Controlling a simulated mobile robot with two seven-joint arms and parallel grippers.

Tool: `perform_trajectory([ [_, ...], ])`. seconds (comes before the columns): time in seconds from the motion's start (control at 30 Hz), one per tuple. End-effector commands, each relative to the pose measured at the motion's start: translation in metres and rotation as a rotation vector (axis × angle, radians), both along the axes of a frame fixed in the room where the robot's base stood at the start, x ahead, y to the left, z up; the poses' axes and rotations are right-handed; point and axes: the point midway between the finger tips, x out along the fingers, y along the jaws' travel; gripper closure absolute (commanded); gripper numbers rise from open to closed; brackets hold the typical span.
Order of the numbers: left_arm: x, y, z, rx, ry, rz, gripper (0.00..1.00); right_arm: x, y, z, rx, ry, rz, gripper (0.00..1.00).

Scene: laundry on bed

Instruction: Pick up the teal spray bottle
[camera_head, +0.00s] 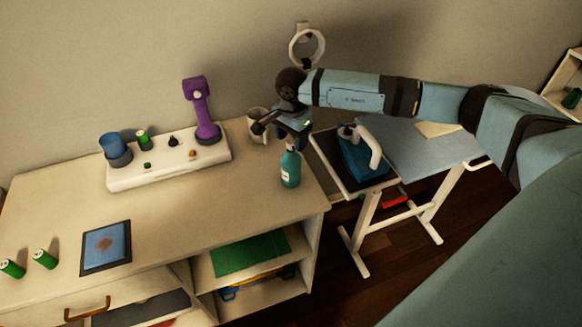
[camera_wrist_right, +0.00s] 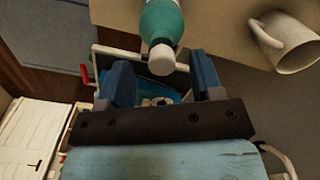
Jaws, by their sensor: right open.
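The teal spray bottle (camera_head: 290,169) stands upright near the right end of the wooden cabinet top, with a pale label on its front. My right gripper (camera_head: 291,127) is at its top end, and partly hides it in the head view. In the right wrist view, the bottle (camera_wrist_right: 163,20) points its white cap toward the space between the two blue fingers of my right gripper (camera_wrist_right: 163,72). My left gripper is not in view.
A white mug (camera_head: 258,126) stands just behind the bottle, close to my gripper; it also shows in the right wrist view (camera_wrist_right: 288,41). A white tray (camera_head: 170,174) with a purple device (camera_head: 201,110) is left. An ironing board with a blue iron (camera_head: 357,158) is right.

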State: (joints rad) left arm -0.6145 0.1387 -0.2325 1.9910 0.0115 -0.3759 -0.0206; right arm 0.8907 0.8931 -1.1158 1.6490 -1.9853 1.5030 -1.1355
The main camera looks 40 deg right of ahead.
Motion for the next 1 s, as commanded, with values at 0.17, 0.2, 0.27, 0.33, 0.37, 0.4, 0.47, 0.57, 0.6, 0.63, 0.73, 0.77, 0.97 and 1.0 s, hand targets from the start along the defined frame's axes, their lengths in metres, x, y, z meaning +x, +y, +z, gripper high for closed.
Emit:
perform_trajectory([
  [0.17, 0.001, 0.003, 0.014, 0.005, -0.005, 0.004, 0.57, 0.001, 0.002, -0.026, 0.000, 0.004, -0.002, 0.40],
  [0.2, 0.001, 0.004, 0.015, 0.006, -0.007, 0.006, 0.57, 0.001, 0.002, -0.031, 0.001, 0.003, -0.002, 0.40],
  [0.27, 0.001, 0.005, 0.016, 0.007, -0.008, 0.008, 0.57, 0.001, 0.001, -0.038, 0.000, 0.003, -0.002, 0.40],
  [0.33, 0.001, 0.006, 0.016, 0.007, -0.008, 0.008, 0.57, 0.001, 0.001, -0.042, 0.000, 0.002, -0.001, 0.40],
  [0.37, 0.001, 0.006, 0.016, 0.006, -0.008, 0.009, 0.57, 0.002, 0.001, -0.042, 0.000, 0.001, -0.001, 0.40],
  [0.4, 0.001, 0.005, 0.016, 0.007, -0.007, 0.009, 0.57, 0.002, 0.001, -0.043, 0.000, 0.000, -0.001, 0.40],
  [0.47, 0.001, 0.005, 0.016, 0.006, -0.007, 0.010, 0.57, 0.002, 0.001, -0.043, 0.000, 0.000, -0.001, 0.40],
  [0.57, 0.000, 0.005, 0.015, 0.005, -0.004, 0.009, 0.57, 0.002, 0.001, -0.043, 0.000, 0.000, -0.001, 0.40],
  [0.6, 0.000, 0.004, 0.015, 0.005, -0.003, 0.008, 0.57, 0.002, 0.001, -0.043, 0.000, 0.001, -0.001, 0.49],
  [0.63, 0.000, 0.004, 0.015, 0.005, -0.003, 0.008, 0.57, 0.002, 0.001, -0.043, 0.001, 0.001, -0.001, 0.56],
  [0.73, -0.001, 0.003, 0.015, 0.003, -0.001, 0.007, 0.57, 0.002, 0.001, -0.043, 0.001, 0.001, -0.001, 0.79],
  [0.77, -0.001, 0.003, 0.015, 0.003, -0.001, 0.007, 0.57, 0.002, 0.001, -0.043, 0.001, 0.001, -0.001, 0.86],
  [0.97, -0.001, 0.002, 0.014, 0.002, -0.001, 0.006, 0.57, 0.001, 0.001, -0.044, 0.001, 0.002, -0.001, 1.00],
  [1.0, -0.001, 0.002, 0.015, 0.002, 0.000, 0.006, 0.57, 0.001, 0.001, -0.043, 0.001, 0.002, -0.001, 1.00],
])
